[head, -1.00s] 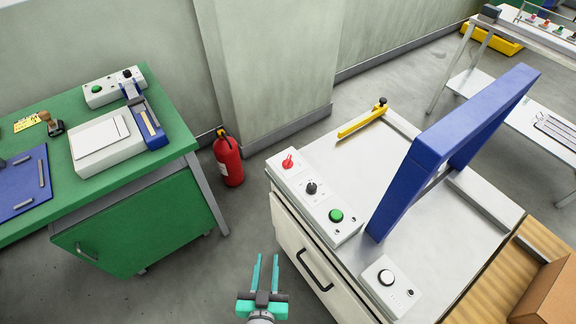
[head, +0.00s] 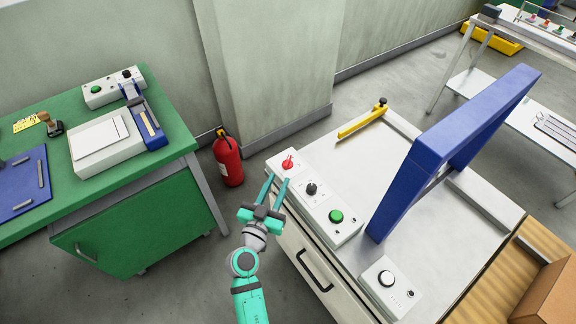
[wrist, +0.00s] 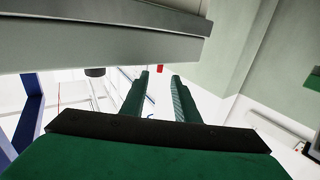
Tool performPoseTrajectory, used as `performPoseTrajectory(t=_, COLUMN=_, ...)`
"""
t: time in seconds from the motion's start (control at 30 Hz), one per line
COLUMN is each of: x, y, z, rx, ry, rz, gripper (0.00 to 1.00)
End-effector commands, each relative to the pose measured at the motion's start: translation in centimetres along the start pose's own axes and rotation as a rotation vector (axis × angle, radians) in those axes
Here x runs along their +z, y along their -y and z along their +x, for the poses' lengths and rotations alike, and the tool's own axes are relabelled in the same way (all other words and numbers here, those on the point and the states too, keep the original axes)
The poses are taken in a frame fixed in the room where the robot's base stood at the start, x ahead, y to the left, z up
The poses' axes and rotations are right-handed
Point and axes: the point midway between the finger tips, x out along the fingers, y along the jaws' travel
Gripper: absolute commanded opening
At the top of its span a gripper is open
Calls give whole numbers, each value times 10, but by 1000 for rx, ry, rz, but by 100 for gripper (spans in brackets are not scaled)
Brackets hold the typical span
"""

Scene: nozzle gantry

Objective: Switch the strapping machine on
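The strapping machine (head: 375,165) is a pale cabinet with a blue arch (head: 440,150) over its top. A white control box on its near left edge carries a red rotary switch (head: 288,162), a black knob (head: 311,188) and a green button (head: 336,216). My gripper (head: 276,188) is open at the left edge of this box, its fingers pointing toward the red switch. Whether a finger touches the box cannot be told. In the wrist view the two fingers (wrist: 160,98) are apart with nothing between them, and a small red piece shows beyond their tips.
A second white box with a white button (head: 386,278) sits at the machine's front corner. A red fire extinguisher (head: 228,160) stands on the floor left of my gripper. A green bench (head: 165,172) is at left. Open floor lies between bench and machine.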

Motion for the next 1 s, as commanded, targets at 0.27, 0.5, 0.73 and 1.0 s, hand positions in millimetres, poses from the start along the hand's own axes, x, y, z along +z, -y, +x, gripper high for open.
performPoseTrajectory(t=0.27, x=0, y=-5, z=52, rx=8, ry=-1, rz=-1, gripper=28)
performPoseTrajectory(t=0.5, x=0, y=-8, z=75, rx=13, ry=0, rz=-1, gripper=28)
performPoseTrajectory(t=0.73, x=1, y=-8, z=79, rx=11, ry=1, rz=-1, gripper=28)
performPoseTrajectory(t=1.0, x=0, y=-7, z=78, rx=9, ry=1, rz=-1, gripper=0)
